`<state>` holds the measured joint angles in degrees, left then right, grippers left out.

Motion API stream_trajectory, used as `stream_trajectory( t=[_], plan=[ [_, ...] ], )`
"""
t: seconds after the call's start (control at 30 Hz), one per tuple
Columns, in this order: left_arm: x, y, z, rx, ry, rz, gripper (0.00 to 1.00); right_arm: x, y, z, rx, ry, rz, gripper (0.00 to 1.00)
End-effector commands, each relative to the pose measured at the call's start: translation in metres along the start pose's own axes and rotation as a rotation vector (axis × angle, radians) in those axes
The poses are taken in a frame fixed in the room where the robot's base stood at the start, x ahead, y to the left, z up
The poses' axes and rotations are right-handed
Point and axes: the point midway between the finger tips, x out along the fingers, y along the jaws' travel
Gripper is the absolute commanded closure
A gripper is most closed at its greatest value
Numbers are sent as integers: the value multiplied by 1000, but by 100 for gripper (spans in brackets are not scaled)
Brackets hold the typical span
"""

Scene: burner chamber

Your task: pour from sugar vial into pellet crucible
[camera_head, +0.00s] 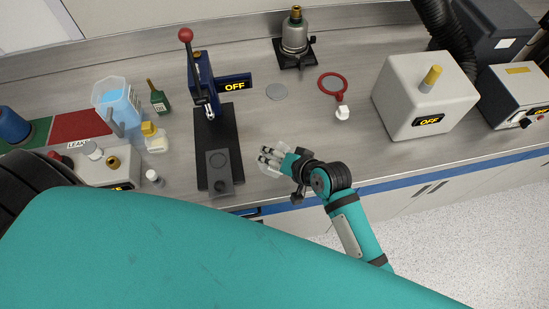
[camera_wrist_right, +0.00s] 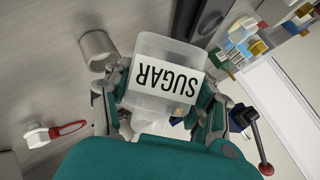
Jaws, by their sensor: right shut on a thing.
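My right gripper (camera_head: 268,155) is over the front of the bench, to the right of the press. It is shut on the sugar vial (camera_head: 270,170), a clear, pale container. In the right wrist view the sugar vial (camera_wrist_right: 150,101) sits between the fingers, its white SUGAR label reading upside down. I cannot tell how far the vial is tilted. A grey cup-like cylinder (camera_wrist_right: 98,50) stands apart from the vial in the wrist view; I cannot tell whether it is the pellet crucible. My left gripper is not in view.
The blue press (camera_head: 202,85) with a red-knobbed lever and black base stands left of the gripper. A white box (camera_head: 424,92) marked OFF is at right. Bench between is mostly clear.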

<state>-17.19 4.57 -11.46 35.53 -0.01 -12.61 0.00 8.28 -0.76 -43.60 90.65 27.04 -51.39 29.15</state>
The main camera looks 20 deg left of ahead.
Motion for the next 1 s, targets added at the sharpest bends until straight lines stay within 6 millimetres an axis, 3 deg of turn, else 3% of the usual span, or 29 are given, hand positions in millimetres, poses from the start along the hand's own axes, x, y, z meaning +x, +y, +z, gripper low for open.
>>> stream_trajectory(
  t=[0.2, 0.43, 0.6, 0.87, 1.0],
  plan=[
    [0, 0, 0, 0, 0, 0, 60, 0, 1, -4, -195, 141, 79, 100],
    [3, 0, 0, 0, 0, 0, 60, 2, 6, -5, -308, 222, 127, 100],
    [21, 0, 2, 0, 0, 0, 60, 8, 16, -9, -476, 346, 196, 100],
    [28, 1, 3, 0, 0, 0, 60, 7, 17, -14, -553, 403, 228, 100],
    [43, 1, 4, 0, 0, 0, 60, 12, 23, -13, -610, 444, 251, 100]
  ],
)
